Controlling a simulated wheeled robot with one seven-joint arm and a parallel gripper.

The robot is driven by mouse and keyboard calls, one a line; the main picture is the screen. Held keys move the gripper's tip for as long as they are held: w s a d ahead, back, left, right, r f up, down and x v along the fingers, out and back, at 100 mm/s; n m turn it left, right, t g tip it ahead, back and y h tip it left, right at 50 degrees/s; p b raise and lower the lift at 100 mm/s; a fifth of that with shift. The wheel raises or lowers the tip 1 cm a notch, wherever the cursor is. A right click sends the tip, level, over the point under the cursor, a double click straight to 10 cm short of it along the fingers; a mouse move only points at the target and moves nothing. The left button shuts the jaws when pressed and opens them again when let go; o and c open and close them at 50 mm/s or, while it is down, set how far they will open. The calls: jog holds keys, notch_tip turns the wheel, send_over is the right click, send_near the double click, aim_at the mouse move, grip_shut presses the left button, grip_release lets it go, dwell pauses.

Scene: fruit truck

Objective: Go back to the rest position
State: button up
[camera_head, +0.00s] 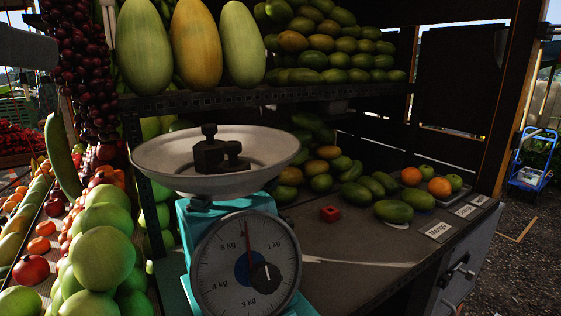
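My gripper is not in view. A smooth grey shape at the upper left edge may be part of my arm, but I cannot tell. A teal scale (245,262) with a round dial stands in the front middle. Its wide metal pan (160,158) holds two dark weights, a taller one (208,152) and a smaller one (232,157). The red dial needle points almost straight up.
A small red cube (329,213) lies on the dark counter (345,258) right of the scale. Mangoes (394,211) and oranges (439,187) sit behind it. Green apples (102,255) are piled left. A shelf (190,101) holds large papayas (195,45). The counter's front is clear.

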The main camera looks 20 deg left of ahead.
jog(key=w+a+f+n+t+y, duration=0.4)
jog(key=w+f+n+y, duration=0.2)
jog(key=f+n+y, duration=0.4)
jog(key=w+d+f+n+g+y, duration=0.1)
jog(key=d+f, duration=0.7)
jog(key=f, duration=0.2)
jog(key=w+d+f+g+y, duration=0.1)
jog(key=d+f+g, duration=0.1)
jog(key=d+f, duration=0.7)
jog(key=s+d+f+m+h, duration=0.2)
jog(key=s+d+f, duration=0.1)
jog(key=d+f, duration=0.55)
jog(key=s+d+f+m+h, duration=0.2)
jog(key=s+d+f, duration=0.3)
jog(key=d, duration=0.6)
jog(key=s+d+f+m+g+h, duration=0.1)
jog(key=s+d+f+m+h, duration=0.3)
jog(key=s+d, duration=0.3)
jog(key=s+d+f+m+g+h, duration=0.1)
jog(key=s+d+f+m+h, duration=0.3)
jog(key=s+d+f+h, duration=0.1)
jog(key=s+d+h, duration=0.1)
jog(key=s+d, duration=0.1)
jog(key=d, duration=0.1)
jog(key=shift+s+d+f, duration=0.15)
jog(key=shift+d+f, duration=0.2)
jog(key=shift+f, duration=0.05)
